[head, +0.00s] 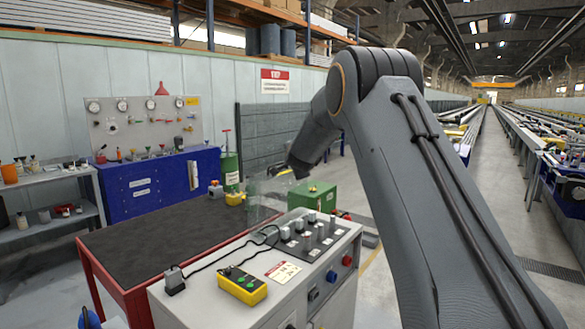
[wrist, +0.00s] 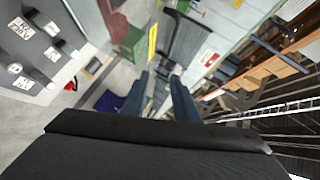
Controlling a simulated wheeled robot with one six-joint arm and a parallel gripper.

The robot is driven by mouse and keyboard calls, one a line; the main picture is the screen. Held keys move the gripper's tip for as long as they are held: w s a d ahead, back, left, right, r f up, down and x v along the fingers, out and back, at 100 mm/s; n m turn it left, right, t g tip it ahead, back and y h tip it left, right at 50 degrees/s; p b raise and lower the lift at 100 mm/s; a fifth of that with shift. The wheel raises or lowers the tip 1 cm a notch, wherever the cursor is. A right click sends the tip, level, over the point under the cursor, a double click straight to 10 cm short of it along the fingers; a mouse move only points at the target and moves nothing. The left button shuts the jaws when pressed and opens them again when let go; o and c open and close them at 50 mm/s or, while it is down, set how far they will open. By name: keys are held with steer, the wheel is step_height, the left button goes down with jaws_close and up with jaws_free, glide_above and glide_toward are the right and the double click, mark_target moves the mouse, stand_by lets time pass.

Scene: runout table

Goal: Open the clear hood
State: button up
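The clear hood (head: 262,203) shows faintly in the head view as a see-through panel at the console's far left side. Its outline is hard to make out, and I cannot tell its exact angle. My gripper (head: 273,171) is near the upper part of the hood, beyond the console. In the wrist view my gripper (wrist: 161,72) has two blue fingers standing apart, with nothing seen between them. A yellow strip (wrist: 152,42) lies just past the fingertips; I cannot tell whether it belongs to the hood. Contact with the hood cannot be told.
The light grey console (head: 215,307) carries several grey switches and a yellow control box (head: 242,286) on a cable. A dark-topped red table (head: 160,238) stands behind it. A green box (head: 313,197) and a green cylinder (head: 229,170) are beyond. Open floor lies to the right.

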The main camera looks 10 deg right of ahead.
steer(key=shift+b+v, duration=0.5)
steer(key=shift+v, duration=1.35)
